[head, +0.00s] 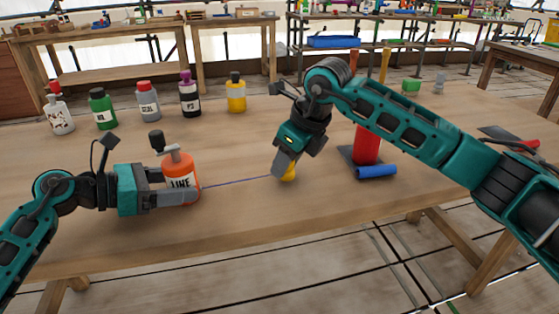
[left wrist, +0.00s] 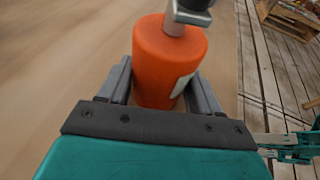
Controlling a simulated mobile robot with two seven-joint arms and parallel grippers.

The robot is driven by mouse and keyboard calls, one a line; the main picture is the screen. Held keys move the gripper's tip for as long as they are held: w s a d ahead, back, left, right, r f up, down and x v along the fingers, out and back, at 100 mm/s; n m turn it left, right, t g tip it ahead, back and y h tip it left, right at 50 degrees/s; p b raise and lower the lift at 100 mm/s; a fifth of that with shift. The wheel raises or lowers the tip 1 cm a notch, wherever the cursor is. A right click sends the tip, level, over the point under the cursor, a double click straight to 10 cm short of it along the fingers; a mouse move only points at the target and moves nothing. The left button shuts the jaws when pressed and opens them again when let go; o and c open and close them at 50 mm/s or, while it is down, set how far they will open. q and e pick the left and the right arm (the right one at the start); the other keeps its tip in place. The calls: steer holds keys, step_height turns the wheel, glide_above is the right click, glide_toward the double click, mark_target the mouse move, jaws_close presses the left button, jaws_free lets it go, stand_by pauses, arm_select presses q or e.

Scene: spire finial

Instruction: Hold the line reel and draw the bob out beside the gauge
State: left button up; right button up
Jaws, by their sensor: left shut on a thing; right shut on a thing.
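The orange line reel (head: 180,172), a bottle shape labelled LINE, stands upright on the table. My left gripper (head: 172,196) is shut around it; in the left wrist view the gripper (left wrist: 165,95) has a finger on each side of the orange reel (left wrist: 170,60). A thin blue line (head: 235,183) runs from the reel to the right, to the yellow bob (head: 288,173). My right gripper (head: 282,168) points down and is shut on the bob, low over the table and mostly hiding it. The red upright gauge (head: 367,145) stands right of the bob on a dark base, partly behind my right arm.
A blue cylinder (head: 376,171) lies by the gauge. Several bottles, among them a green one (head: 102,110) and a yellow one (head: 236,95), stand along the back left. A green block (head: 411,86) sits at the back right. The table's front strip (head: 290,215) is clear.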

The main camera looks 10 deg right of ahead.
steer(key=shift+s+d, duration=0.15)
steer(key=shift+d, duration=2.25)
steer(key=shift+s+d, duration=0.1)
steer(key=shift+d, duration=2.3)
steer(key=shift+a, duration=0.25)
steer(key=shift+a+f, duration=0.15)
steer(key=shift+a, duration=0.25)
steer(key=shift+f, duration=0.35)
steer(key=o, duration=1.1)
